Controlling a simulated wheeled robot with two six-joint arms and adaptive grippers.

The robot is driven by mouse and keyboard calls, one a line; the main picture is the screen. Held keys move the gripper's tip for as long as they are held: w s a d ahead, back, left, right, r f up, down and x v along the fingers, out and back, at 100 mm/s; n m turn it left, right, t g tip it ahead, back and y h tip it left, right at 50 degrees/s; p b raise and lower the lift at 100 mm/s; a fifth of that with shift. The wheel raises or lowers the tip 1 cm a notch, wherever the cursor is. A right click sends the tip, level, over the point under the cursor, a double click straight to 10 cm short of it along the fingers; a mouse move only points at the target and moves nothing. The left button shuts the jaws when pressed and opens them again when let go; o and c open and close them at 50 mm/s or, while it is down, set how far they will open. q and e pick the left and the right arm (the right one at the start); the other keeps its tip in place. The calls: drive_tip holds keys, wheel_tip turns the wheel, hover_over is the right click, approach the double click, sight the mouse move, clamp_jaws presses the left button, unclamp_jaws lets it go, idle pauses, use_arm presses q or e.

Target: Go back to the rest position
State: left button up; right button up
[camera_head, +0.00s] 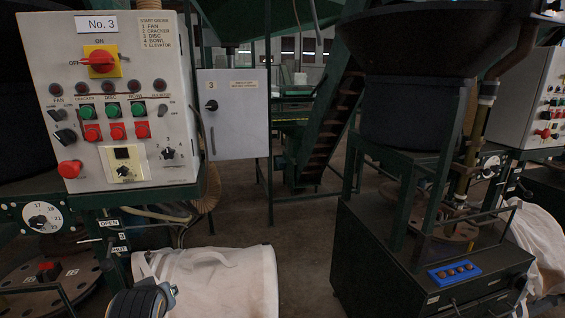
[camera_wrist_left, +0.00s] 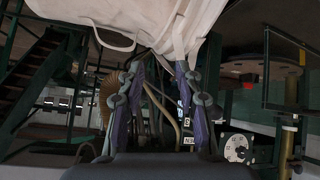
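The white bulk bag (camera_head: 225,283) hangs at the lower middle of the head view, below and right of the No. 3 control panel. A loop strap (camera_head: 205,257) lies along its top edge. A dark round part of my left arm shows at the bottom, in front of the bag's left side. In the left wrist view the bag (camera_wrist_left: 130,15) fills the top. My left gripper (camera_wrist_left: 160,72) is open there, its two fingers apart below the bag. A strap hangs down close to the right finger; I cannot tell whether they touch. My right gripper is in neither view.
The No. 3 control panel (camera_head: 120,130) stands at upper left, with a smaller grey box (camera_head: 235,115) beside it. A dark machine with a hopper (camera_head: 420,110) stands at right, carrying a blue tray (camera_head: 453,272). Open floor (camera_head: 305,235) lies between them. Another white bag (camera_head: 540,245) hangs at far right.

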use_arm(q)
drive_tip(key=s+d+f+m+g+h, duration=0.15)
drive_tip(key=s+f+m, duration=0.25)
drive_tip(key=s+f, duration=0.55)
drive_tip(key=s+d+f+m+g+h, duration=0.1)
drive_tip(key=s+d+f+m+g, duration=0.25)
drive_tip(key=s+f, duration=0.55)
drive_tip(key=s+a+f+g, duration=0.1)
drive_tip(key=s+a+f, duration=0.1)
drive_tip(key=f, duration=1)
drive_tip(key=s+a+f, duration=0.1)
drive_tip(key=f, duration=1)
drive_tip(key=s+a+f+g+p, duration=0.1)
drive_tip(key=s+f, duration=1.6)
drive_tip(key=s, duration=0.2)
drive_tip(key=shift+a+p, duration=0.3)
drive_tip(key=shift+a, duration=0.05)
drive_tip(key=shift+s, duration=0.1)
